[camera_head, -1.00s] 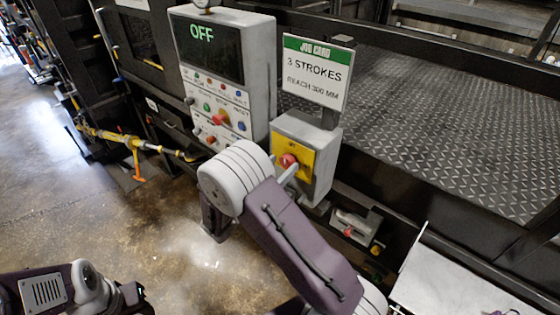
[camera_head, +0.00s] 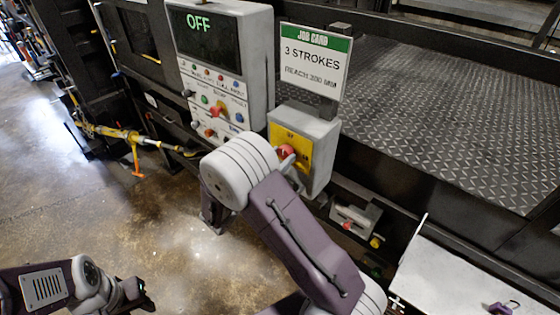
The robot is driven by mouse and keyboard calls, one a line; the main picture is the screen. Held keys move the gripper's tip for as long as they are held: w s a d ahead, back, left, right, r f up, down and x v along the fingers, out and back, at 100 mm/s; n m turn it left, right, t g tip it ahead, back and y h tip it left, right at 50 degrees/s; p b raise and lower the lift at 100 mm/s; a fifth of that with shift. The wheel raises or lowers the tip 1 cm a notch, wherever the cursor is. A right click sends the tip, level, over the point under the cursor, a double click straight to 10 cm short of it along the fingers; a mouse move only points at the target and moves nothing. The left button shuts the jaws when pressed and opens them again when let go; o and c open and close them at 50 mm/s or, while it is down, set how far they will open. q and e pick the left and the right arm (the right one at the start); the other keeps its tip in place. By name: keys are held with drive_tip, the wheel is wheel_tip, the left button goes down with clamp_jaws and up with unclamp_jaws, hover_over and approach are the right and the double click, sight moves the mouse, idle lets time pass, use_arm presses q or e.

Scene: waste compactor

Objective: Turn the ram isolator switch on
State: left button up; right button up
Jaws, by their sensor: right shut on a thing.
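The ram isolator switch is a red knob (camera_head: 286,152) on a yellow plate (camera_head: 303,146) on the front of a small grey box (camera_head: 318,134). My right gripper (camera_head: 290,163) is at the red knob and shut on it; my own wrist hides most of the fingers. The knob's exact angle is hard to tell. The control panel (camera_head: 262,60) to the left shows OFF in green on its dark screen (camera_head: 207,38). My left gripper (camera_head: 140,294) is at the lower left, away from everything, and its jaws are too small to read.
A job card (camera_head: 313,62) reading 3 STROKES, REACH 300 MM stands above the switch box. A small grey box with red and yellow buttons (camera_head: 356,220) sits low to the right. A white surface (camera_head: 455,275) is at the lower right.

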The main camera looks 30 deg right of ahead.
drive_tip(key=m+b, duration=0.5)
drive_tip(key=b, duration=0.2)
drive_tip(key=m+b, duration=0.5)
drive_tip(key=b, duration=0.3)
drive_tip(key=m+h+b, duration=0.1)
drive_tip(key=m+b, duration=0.4)
drive_tip(key=b, duration=0.3)
drive_tip(key=shift+f+m+g, duration=0.3)
drive_tip(key=shift+f+m, duration=0.1)
drive_tip(key=shift+r+m+b, duration=0.2)
drive_tip(key=shift+m+b, duration=0.6)
drive_tip(key=shift+b, duration=0.3)
drive_tip(key=shift+r, duration=0.1)
drive_tip(key=o, duration=1.4)
drive_tip(key=shift+w, duration=0.1)
drive_tip(key=shift+c, duration=0.2)
drive_tip(key=b+v, duration=0.1)
drive_tip(key=v, duration=0.8)
